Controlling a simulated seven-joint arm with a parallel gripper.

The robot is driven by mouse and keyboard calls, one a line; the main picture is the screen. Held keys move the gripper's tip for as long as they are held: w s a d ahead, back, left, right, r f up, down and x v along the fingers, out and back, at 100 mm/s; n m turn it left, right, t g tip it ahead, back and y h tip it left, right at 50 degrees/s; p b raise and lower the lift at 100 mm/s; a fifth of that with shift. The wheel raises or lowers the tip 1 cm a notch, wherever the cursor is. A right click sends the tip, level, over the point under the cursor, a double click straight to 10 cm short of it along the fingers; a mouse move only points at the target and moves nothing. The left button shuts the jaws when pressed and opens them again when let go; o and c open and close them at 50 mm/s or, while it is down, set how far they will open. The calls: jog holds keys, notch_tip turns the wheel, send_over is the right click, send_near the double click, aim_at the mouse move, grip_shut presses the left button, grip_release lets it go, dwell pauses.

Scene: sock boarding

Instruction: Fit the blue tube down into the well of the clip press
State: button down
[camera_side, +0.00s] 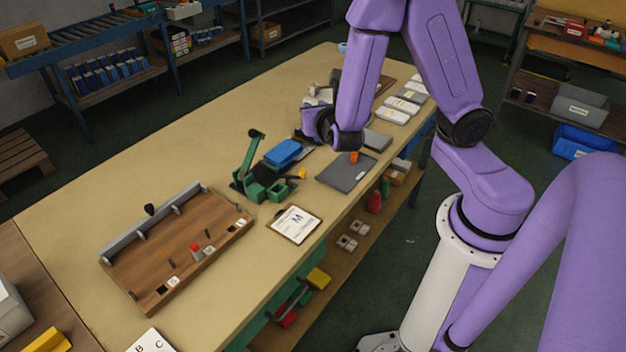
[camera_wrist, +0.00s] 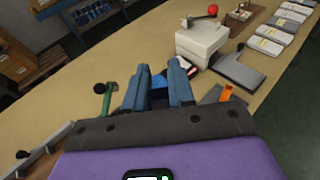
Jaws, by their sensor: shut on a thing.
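The green clip press (camera_side: 262,187) stands mid-table in the side view, its lever with a black knob raised. Part of the press (camera_wrist: 107,98) shows left of the fingers in the wrist view. My gripper (camera_wrist: 160,84) is shut on the blue tube (camera_wrist: 158,97), which shows between the two blue-grey fingers. The well is not clearly visible, and the tube's lower end is hidden.
A wooden board with a grey rail (camera_side: 175,245) lies left of the press. A grey mat (camera_side: 346,173) with an orange piece lies to the right. A white machine with a red knob (camera_wrist: 201,40) stands beyond the gripper.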

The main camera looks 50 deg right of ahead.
jog(key=w+a+r+n+t+y, duration=0.2)
jog(key=w+a+r+n+y, duration=0.2)
jog(key=r+y, duration=0.1)
jog(key=w+d+f+m+g+h, duration=0.2)
jog(key=w+d+f+m+h, duration=0.1)
jog(key=d+f, duration=0.3)
jog(key=w+d+f+m+g+h, duration=0.1)
jog(key=w+d+f+m+h, duration=0.2)
jog(key=d, duration=0.5)
send_over(284, 134)
jog(key=shift+n, duration=0.4)
jog(key=shift+s+f, duration=0.1)
jog(key=shift+f, duration=6.7)
jog(key=shift+f, duration=0.1)
jog(key=c, duration=1)
grip_release()
jog(key=shift+o, duration=0.2)
